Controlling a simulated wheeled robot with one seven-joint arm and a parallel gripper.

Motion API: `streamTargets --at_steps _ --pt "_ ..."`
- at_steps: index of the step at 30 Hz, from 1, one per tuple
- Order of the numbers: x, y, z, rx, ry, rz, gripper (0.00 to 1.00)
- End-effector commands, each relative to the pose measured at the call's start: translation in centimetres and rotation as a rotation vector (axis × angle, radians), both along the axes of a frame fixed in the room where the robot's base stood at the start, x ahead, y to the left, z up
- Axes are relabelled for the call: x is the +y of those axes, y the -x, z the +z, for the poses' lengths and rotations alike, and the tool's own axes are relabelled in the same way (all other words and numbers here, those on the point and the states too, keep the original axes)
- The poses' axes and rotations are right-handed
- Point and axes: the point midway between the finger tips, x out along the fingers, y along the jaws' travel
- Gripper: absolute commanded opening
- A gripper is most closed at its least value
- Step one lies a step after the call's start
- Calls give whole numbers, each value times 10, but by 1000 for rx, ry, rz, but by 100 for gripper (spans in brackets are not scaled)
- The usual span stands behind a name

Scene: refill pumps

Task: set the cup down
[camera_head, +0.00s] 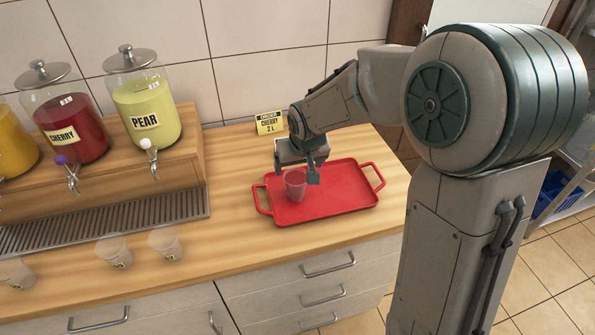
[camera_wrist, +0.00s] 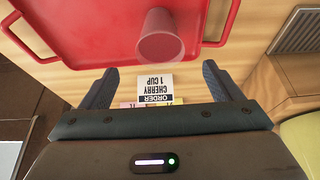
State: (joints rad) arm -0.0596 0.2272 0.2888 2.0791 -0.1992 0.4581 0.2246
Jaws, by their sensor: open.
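A clear cup (camera_head: 295,186) stands upright on the red tray (camera_head: 345,187), near its left part; it looks pinkish, and I cannot tell whether that is drink or the tray showing through. In the wrist view the cup (camera_wrist: 160,36) is beyond my fingertips, centred between them and touching neither. My gripper (camera_head: 298,170) is open and empty, just behind the cup in the head view. In the wrist view its two fingers (camera_wrist: 160,77) are wide apart.
Cherry (camera_head: 75,130) and pear (camera_head: 147,110) dispensers stand on a wooden stand at left, beside a yellow one. Several empty cups (camera_head: 165,243) are at the counter's front left. An order card (camera_head: 269,122) stands behind the tray. The tray's right side is clear.

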Motion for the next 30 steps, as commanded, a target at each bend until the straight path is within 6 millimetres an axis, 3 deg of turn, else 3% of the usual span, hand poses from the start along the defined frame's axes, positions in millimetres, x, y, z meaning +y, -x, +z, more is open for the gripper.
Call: streamTargets --at_steps 3,9,20,25,30 --pt "-3 8 22 -5 0 -2 85" --pt "-6 19 48 -2 0 0 85" --pt "-11 28 62 1 6 -5 85" --pt "-45 61 77 3 40 -56 85" --pt "-94 122 92 19 63 -140 85"
